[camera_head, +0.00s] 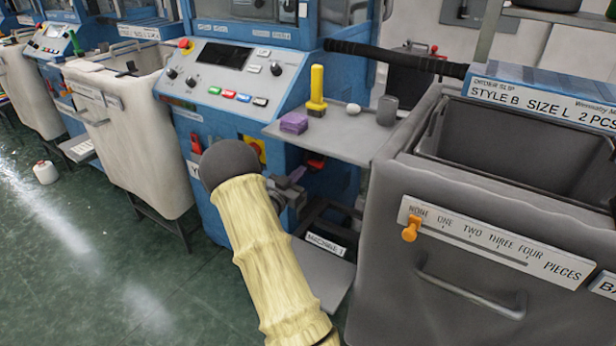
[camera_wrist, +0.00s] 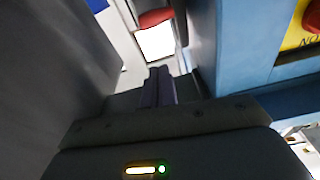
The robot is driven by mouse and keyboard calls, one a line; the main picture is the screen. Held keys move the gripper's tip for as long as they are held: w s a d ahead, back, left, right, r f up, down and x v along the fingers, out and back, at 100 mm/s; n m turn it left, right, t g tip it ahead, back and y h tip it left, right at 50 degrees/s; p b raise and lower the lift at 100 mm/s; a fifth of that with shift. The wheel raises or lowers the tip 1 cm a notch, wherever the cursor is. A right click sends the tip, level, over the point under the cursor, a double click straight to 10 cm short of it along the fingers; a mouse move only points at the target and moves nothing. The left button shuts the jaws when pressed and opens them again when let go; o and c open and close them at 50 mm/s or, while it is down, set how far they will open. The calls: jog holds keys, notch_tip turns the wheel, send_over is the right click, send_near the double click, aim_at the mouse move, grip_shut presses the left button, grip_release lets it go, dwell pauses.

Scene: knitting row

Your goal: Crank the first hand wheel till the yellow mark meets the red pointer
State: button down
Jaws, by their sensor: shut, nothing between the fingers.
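My gripper (camera_head: 296,175) is low beside the blue machine (camera_head: 225,105), under the small grey shelf, partly hidden by my arm. In the wrist view its purple-grey fingers (camera_wrist: 157,88) are together with nothing between them. Ahead of them is a red part (camera_wrist: 155,18) above a bright white patch (camera_wrist: 157,41); I cannot tell what they are. A red and black part (camera_head: 315,161) under the shelf shows in the head view. I cannot make out the hand wheel, its yellow mark or the red pointer in either view.
The grey shelf (camera_head: 352,140) holds a yellow-handled tool (camera_head: 317,88), a purple block (camera_head: 293,123) and a grey cylinder (camera_head: 387,109). A large grey bin (camera_head: 450,215) stands close right. A yellow plate with a red button (camera_wrist: 312,22) is on the machine side.

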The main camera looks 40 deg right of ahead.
jog(key=s+f+m+b, duration=0.1)
jog(key=f+m+b, duration=0.2)
jog(key=m+b, duration=0.4)
jog(key=s+f+m+b, duration=0.1)
jog(key=f+m+b, duration=0.3)
jog(key=m, duration=1)
jog(key=s+a+f+m+b, duration=0.1)
jog(key=f+m+b, duration=0.3)
jog(key=m+b, duration=0.7)
jog(key=shift+t+y, duration=0.4)
